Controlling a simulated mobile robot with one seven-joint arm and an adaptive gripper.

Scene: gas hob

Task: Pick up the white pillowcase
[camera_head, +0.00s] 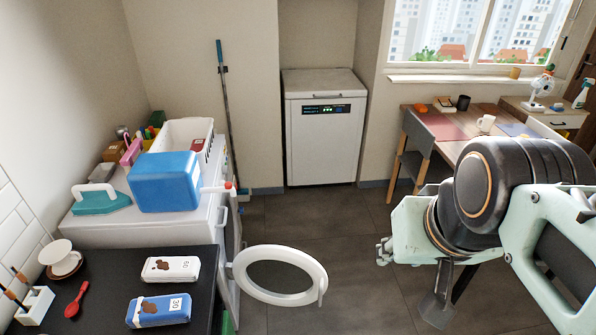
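No white pillowcase can be made out in the head view. A white front-loading machine (190,226) stands at the left, and its round white door (280,275) hangs open into the room. The inside of its drum is hidden from this angle. My arm comes in from the right, well to the right of the open door. A dark part at its lower end, which looks like my gripper (437,308), points down over the floor. Its fingers are not clear, and nothing is seen held in it.
On the machine are a blue box (165,181), a teal iron (100,198) and a white basket (182,133). Two packages (171,269) and a red spoon (76,300) lie on the dark counter. A wooden table (450,122) stands at the right. The middle floor is clear.

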